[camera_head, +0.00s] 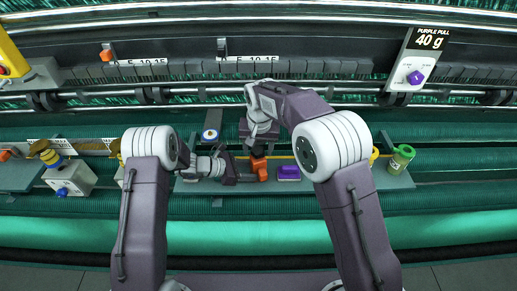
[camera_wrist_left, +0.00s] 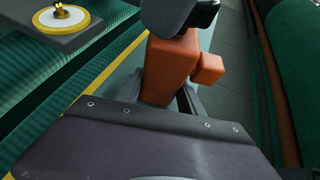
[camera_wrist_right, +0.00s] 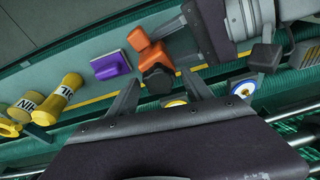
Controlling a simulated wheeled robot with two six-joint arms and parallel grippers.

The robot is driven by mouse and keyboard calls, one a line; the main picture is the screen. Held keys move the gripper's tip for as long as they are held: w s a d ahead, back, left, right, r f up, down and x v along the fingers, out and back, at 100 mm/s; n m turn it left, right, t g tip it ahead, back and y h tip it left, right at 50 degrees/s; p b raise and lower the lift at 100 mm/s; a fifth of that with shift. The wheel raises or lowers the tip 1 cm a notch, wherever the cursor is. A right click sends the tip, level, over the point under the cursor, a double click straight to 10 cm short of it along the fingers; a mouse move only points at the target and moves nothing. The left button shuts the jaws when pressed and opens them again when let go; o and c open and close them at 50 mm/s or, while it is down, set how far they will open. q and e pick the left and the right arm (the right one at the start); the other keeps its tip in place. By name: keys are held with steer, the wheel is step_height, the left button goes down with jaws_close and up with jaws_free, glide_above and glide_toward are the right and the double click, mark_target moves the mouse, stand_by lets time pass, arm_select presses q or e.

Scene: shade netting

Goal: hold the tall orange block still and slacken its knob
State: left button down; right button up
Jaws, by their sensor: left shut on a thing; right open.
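The tall orange block (camera_head: 261,170) stands on the grey shelf in the middle of the head view, with a dark knob (camera_wrist_right: 157,78) on top. My left gripper (camera_head: 236,172) comes in from the left and is shut on the block; the left wrist view shows its fingers at both sides of the block's body (camera_wrist_left: 170,70). My right gripper (camera_wrist_right: 160,90) is open above the block. In the right wrist view its fingertips are on either side of the dark knob; I cannot tell whether they touch it. In the head view the right arm hides part of the knob.
A purple block (camera_head: 288,173) lies close to the right of the orange block. A green-yellow cylinder (camera_head: 401,158) stands farther right. A white disc with a brass centre (camera_wrist_left: 61,17) sits behind. A white box with a blue knob (camera_head: 68,180) is at the left.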

steer(key=shift+r, duration=2.3)
steer(key=o, duration=0.6)
steer(key=shift+r, duration=0.1)
arm_select(q)
steer(key=c, duration=0.6)
jaws_free()
steer(key=shift+c, duration=0.2)
arm_select(e)
steer(key=r, duration=0.3)
steer(key=s+r, duration=0.1)
steer(key=r, duration=0.3)
steer(key=s+r, duration=0.1)
steer(key=r, duration=0.3)
steer(key=shift+s+d+r, duration=0.15)
steer(key=shift+d+r, duration=0.05)
steer(key=shift+r, duration=0.05)
